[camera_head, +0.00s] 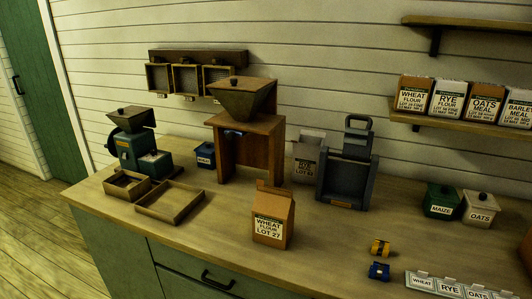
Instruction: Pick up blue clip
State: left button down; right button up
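The blue clip (379,271) is a small dark-blue piece lying on the wooden worktop near its front edge, right of the middle. Nothing covers the blue clip. Neither of my grippers shows in the head view.
A paper wheat flour bag (271,218) stands left of the clips. Label cards (450,286) stand close to the right. Green maize (441,203) and white oats (480,209) bins and a grey press-like device (345,175) stand behind. The worktop (335,235) is clear between bag and clips.

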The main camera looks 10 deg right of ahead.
aim_at(378, 269)
jog(key=l+z, duration=0.1)
jog(key=z, duration=0.3)
jog(key=l+z, duration=0.15)
jog(key=z, duration=0.2)
jog(key=i+z, duration=0.1)
jog(key=z, duration=0.3)
